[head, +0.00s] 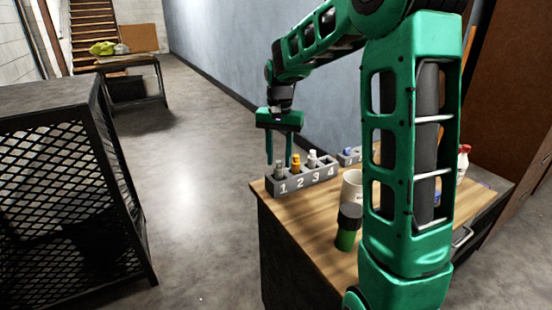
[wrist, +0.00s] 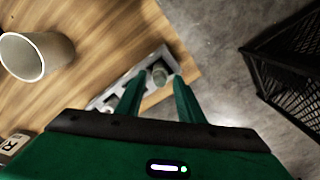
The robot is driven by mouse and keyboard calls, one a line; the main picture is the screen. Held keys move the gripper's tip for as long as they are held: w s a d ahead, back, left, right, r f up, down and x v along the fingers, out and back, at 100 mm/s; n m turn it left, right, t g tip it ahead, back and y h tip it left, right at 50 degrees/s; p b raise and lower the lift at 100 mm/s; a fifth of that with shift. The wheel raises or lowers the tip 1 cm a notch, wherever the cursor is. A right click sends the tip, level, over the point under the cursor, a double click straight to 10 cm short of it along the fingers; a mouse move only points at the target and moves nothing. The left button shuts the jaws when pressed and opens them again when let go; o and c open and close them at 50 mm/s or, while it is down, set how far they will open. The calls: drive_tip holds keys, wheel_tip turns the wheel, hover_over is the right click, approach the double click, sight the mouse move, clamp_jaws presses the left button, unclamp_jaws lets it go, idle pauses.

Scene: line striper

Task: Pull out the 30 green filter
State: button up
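A grey rack (head: 325,179) with slots numbered 1 to 4 stands at the table's far left corner. Slot 1 holds a grey-topped item (head: 280,169), slot 2 a yellow-orange one (head: 296,164) and slot 3 a whitish one (head: 312,159). I cannot tell a green filter or the number 30 on any of them. My gripper (head: 279,162) points down over slot 1, its fingers apart on either side of the grey-topped item. In the wrist view, this item (wrist: 160,73) shows beyond and between the open fingertips (wrist: 157,82); contact cannot be judged.
A white mug (head: 351,190) and a black-topped green container (head: 347,227) stand nearer on the wooden table (head: 310,222). A second grey rack (head: 346,159) with a blue-topped item is behind. A black mesh cage (head: 60,215) stands on the floor at left.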

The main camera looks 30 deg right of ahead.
clamp_jaws()
drive_tip(key=shift+r, duration=4.1)
